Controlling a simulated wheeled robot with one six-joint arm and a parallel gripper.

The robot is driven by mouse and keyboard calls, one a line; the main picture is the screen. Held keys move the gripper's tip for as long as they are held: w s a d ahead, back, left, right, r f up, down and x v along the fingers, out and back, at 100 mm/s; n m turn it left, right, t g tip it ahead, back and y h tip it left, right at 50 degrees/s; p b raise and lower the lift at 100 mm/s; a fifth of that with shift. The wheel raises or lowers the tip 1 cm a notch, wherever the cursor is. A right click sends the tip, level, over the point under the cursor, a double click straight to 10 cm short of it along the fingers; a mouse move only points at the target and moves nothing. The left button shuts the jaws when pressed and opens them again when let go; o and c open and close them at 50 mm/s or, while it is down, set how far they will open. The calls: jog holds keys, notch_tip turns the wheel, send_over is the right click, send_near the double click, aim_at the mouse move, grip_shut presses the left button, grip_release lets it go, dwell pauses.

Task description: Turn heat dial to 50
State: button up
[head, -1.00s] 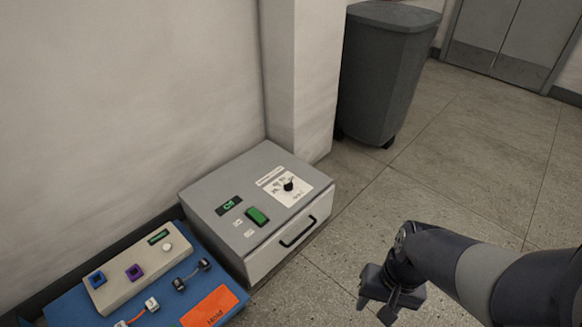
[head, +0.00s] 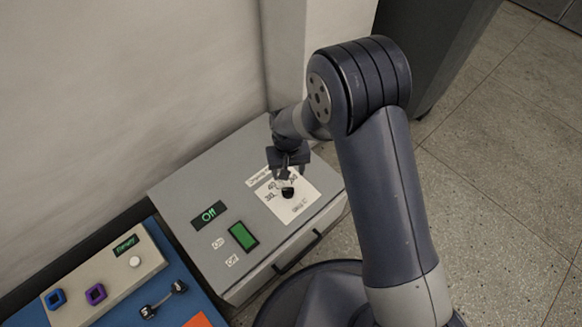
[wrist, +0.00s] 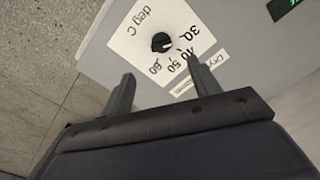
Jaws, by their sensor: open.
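The heat dial is a small black knob (head: 288,192) on a white label (head: 298,209) on top of the grey box. In the wrist view the knob (wrist: 162,42) has the numbers 30, 40, 50 and 60 around it and the words "deg C". A pale mark shows on the knob; its exact setting is too small to tell. My gripper (head: 289,162) is over the box, just behind the knob in the head view. In the wrist view my gripper (wrist: 162,86) has its two fingers apart and empty, with the knob beyond the gap between them, not gripped.
The grey box (head: 180,185) also has a display (head: 209,214) reading "Off", a green switch (head: 243,237) and a front drawer handle (head: 297,250). A blue board (head: 185,290) with a beige module (head: 75,304) lies at left. A wall and pillar stand behind.

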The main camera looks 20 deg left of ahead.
aim_at(288, 189)
jog(key=f+b, duration=0.1)
jog(key=f, duration=0.2)
jog(key=f+b, duration=0.1)
jog(key=f, duration=0.3)
jog(key=f+b, duration=0.1)
jog(key=f, duration=0.3)
jog(key=shift+w+a+b, duration=0.2)
jog(key=shift+a+b, duration=0.05)
jog(key=shift+b, duration=0.15)
jog(key=c, duration=1)
